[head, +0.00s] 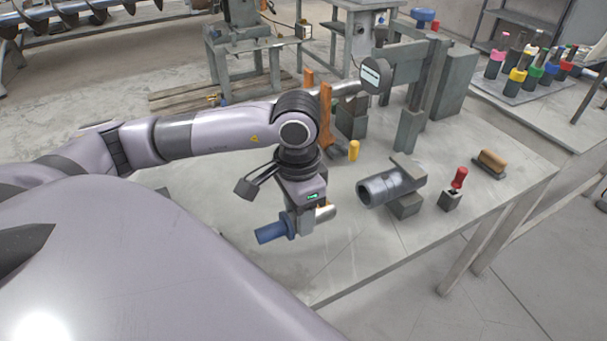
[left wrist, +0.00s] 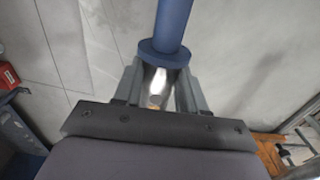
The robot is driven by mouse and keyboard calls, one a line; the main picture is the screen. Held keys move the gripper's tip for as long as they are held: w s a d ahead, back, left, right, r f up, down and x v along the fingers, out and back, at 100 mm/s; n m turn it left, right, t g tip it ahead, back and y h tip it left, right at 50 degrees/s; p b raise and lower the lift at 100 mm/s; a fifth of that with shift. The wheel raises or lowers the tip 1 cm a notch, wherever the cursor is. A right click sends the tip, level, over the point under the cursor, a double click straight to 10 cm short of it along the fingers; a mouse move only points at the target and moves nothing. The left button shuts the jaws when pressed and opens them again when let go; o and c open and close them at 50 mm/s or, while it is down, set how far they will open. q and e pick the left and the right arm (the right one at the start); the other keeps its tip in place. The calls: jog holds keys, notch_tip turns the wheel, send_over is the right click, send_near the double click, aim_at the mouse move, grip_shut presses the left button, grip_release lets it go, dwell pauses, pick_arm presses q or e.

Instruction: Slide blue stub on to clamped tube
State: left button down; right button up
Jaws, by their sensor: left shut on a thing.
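The blue stub (head: 271,232) has a blue handle with a collar and a shiny metal end. My left gripper (head: 304,222) is shut on it and holds it over the table's near left part. In the left wrist view the stub (left wrist: 173,22) points away, and its metal part sits between the fingers of the gripper (left wrist: 157,92). The clamped tube (head: 384,189) is a grey hollow cylinder in a dark holder on the table, right of the gripper and apart from the stub. Its open end faces left. My right gripper is not in view.
The table (head: 345,262) is clear near its front edge. A yellow peg (head: 354,150) stands behind the tube. A red-handled tool (head: 459,178) and a wooden-handled brush (head: 492,160) are to the right. A rack of coloured stubs (head: 520,76) stands at the far right.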

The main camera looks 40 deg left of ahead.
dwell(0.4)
pick_arm(q)
jog(key=shift+f+b, duration=0.1)
jog(key=shift+b, duration=0.4)
jog(key=shift+w+d+b, duration=0.2)
jog(key=shift+w+d, duration=0.1)
jog(key=shift+w, duration=0.5)
jog(key=shift+w+d+b, duration=0.2)
jog(key=shift+w+d, duration=0.1)
jog(key=shift+w, duration=0.45)
jog(key=shift+w+d+b, duration=0.15)
jog(key=shift+w+d, duration=0.05)
jog(key=shift+w, duration=0.3)
jog(key=shift+w+d+b, duration=0.15)
jog(key=shift+w+d, duration=0.05)
jog(key=shift+w, duration=0.45)
jog(key=shift+d, duration=0.1)
jog(key=shift+b, duration=0.35)
jog(key=shift+r, duration=0.2)
